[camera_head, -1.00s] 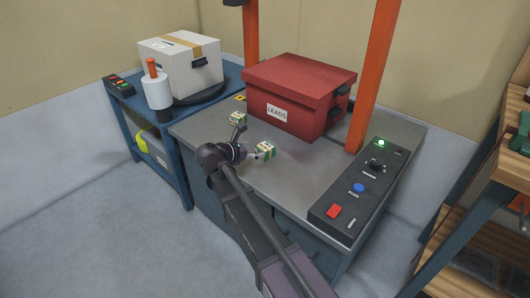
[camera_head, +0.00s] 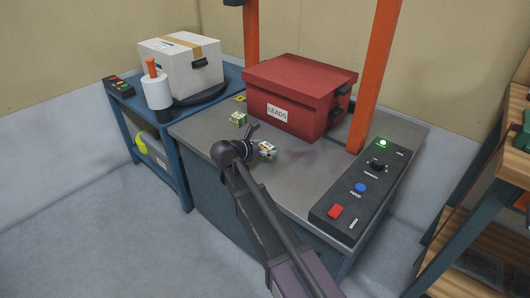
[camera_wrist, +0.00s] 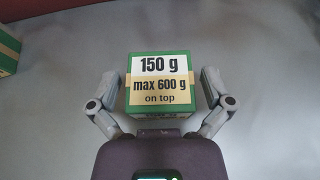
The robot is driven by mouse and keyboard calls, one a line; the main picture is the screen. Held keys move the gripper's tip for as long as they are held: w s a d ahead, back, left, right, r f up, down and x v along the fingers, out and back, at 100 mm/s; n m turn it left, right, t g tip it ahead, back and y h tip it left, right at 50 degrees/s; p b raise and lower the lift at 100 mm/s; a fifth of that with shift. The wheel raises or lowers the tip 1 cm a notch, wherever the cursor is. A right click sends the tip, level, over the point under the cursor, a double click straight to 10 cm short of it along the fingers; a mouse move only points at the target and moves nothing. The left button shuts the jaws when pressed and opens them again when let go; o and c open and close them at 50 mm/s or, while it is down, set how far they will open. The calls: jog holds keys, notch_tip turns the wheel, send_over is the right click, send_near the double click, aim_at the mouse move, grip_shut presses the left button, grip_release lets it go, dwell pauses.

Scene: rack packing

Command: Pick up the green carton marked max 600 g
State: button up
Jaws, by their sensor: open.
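The green carton (camera_wrist: 161,111) has a label reading "150 g", "max 600 g" and "on top". It sits on the grey metal tabletop and also shows in the head view (camera_head: 267,150), partly hidden by my gripper. My gripper (camera_wrist: 164,82) is open, with one finger on each side of the carton in the wrist view. Small gaps show between the fingers and the carton's sides. In the head view my gripper (camera_head: 257,138) is low over the table, right at the carton.
A second small green carton (camera_head: 238,119) stands farther left on the table. A red box marked LEADS (camera_head: 293,98) stands behind. The table's front middle is clear.

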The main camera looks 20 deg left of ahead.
aim_at(264, 147)
dwell(0.3)
jog(key=c, duration=1.1)
jog(key=shift+r, duration=0.15)
notch_tip(264, 147, up, 3)
jog(key=p, duration=0.3)
jog(key=shift+r+p, duration=0.15)
jog(key=shift+p, duration=0.15)
jog(key=shift+s+a+r, duration=0.1)
jog(key=shift+s+r, duration=0.05)
jog(key=shift+s, duration=0.15)
jog(key=s+a, duration=0.2)
jog(key=s, duration=0.5)
jog(key=s+a+r+p, duration=0.1)
jog(key=s+a, duration=0.2)
jog(key=s, duration=0.4)
jog(key=shift+s+a, duration=0.15)
jog(key=shift+a, duration=0.2)
